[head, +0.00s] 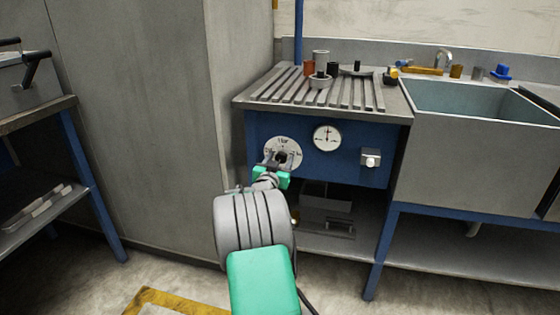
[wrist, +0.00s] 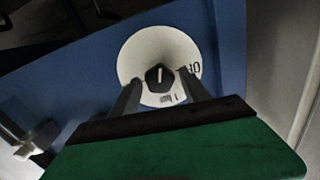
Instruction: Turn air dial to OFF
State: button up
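The air dial (head: 283,148) is a round white plate on the blue front panel, with a dark knob in its middle. In the wrist view the dial plate (wrist: 140,52) faces me, and its black knob (wrist: 159,77) carries a pale pointer line. Part of a label shows at the plate's right edge, and small marks show below the knob. My gripper (head: 277,157) is at the dial. In the wrist view its two fingers (wrist: 158,90) are apart, one on each side of the knob's lower part. I see no clear contact with the knob.
A round gauge (head: 327,138) and a small pale switch box (head: 371,158) are on the blue panel (head: 350,180) right of the dial. A slatted worktop (head: 270,90) with several small items lies above. A sink (head: 470,98) stands at right, a grey cabinet wall (head: 150,120) at left.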

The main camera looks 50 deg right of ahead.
grip_shut()
dwell(0.3)
jog(key=shift+n, duration=0.4)
jog(key=n, duration=0.3)
jog(key=shift+w+n+p, duration=0.1)
jog(key=shift+n+p, duration=0.25)
jog(key=shift+n, duration=0.05)
jog(key=n+p, duration=0.1)
jog(key=n, duration=0.2)
jog(key=shift+n, duration=0.3)
jog(key=n+p, duration=0.1)
jog(key=n, duration=0.2)
jog(key=shift+r+n+p, duration=0.1)
jog(key=shift+n+p, duration=0.2)
jog(key=shift+p, duration=0.1)
jog(key=n+p, duration=0.2)
jog(key=n, duration=0.2)
jog(key=shift+w, duration=0.1)
